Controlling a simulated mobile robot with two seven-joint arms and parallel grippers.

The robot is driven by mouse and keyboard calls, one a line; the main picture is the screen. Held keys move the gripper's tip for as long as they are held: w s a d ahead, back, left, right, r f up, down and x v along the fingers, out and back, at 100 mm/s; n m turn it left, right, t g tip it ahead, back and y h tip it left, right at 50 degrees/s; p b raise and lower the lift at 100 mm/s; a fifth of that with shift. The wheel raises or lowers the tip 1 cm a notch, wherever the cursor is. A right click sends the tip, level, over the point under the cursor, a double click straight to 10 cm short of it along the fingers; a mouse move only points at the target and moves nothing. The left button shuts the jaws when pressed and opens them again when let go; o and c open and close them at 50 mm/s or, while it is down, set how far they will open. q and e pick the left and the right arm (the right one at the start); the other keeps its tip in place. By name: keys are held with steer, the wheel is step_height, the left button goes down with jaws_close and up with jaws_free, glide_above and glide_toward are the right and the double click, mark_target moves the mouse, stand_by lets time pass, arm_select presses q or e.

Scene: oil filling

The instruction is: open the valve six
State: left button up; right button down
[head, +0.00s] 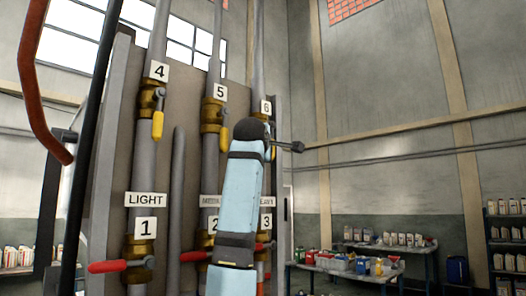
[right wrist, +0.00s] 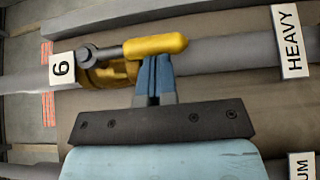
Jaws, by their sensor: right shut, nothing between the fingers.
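Valve six shows in the right wrist view with a yellow lever (right wrist: 158,46) on a grey pivot and a brass body (right wrist: 105,74). The lever lies roughly along the pipe, pointing away from the label 6 (right wrist: 62,67). My right gripper (right wrist: 154,62) is shut and empty. Its blue fingertips are right at the lever's side, near its middle; I cannot tell whether they touch. In the head view the label 6 (head: 266,107) shows, but my right arm covers most of the valve below it. My left gripper is not in view.
Valves 4 (head: 157,124) and 5 (head: 226,137) have yellow levers hanging down. Valve 1's red lever (head: 108,267) sticks out sideways; valves 2 and 3 are partly hidden by my arm. A HEAVY label (right wrist: 290,40) sits farther along the pipe. A table with bottles (head: 350,272) stands behind right.

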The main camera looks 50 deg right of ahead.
stand_by(0.5)
steer(key=b+v, duration=0.3)
steer(key=v, duration=1.1)
steer(key=shift+d+f, duration=0.1)
stand_by(0.7)
